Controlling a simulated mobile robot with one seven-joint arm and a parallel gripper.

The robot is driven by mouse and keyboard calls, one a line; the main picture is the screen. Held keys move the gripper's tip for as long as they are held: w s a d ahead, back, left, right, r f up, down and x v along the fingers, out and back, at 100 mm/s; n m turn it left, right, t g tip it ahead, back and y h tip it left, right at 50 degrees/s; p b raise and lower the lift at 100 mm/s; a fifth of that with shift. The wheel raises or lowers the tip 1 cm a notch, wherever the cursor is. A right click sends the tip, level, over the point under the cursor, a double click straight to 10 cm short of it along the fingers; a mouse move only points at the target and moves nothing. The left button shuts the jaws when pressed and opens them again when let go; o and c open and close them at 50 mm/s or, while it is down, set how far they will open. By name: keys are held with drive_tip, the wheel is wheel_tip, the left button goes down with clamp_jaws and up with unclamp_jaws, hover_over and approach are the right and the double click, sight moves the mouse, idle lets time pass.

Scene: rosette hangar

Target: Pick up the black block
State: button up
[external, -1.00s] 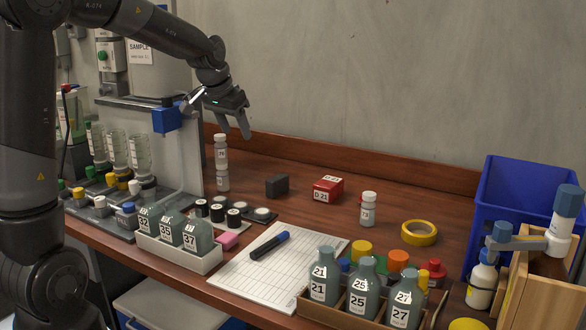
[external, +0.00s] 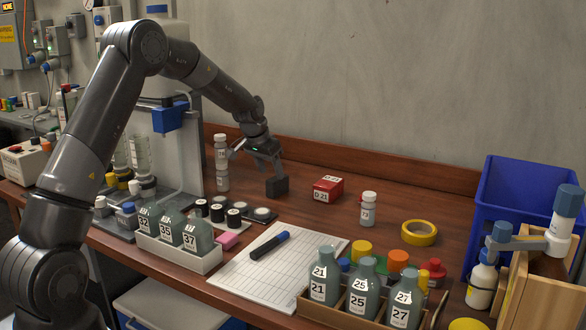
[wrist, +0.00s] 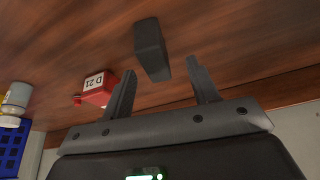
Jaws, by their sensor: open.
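The black block (external: 277,187) stands on the brown wooden bench, left of a red box. It also shows in the wrist view (wrist: 151,48), just beyond the fingertips and roughly between their lines. My gripper (external: 266,166) is above the block in the external view, with its fingers close over it. In the wrist view my gripper (wrist: 161,72) has its two fingers apart, with nothing between them. From these views I cannot tell whether a finger touches the block.
The red box (external: 328,189) marked D 21 stands right of the block. The wall is close behind.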

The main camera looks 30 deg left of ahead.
sight(279, 183)
drive_tip(key=shift+d+x, duration=0.15)
drive_tip(key=shift+x, duration=0.95)
drive_tip(key=shift+d+x, duration=0.15)
drive_tip(key=shift+x, duration=0.9)
drive_tip(key=shift+d+x, duration=0.2)
drive_tip(key=shift+x, duration=0.9)
drive_tip(key=shift+w+r, duration=0.15)
drive_tip(key=shift+w, duration=0.05)
drive_tip(key=shift+c, duration=0.4)
drive_tip(key=c, duration=1.1)
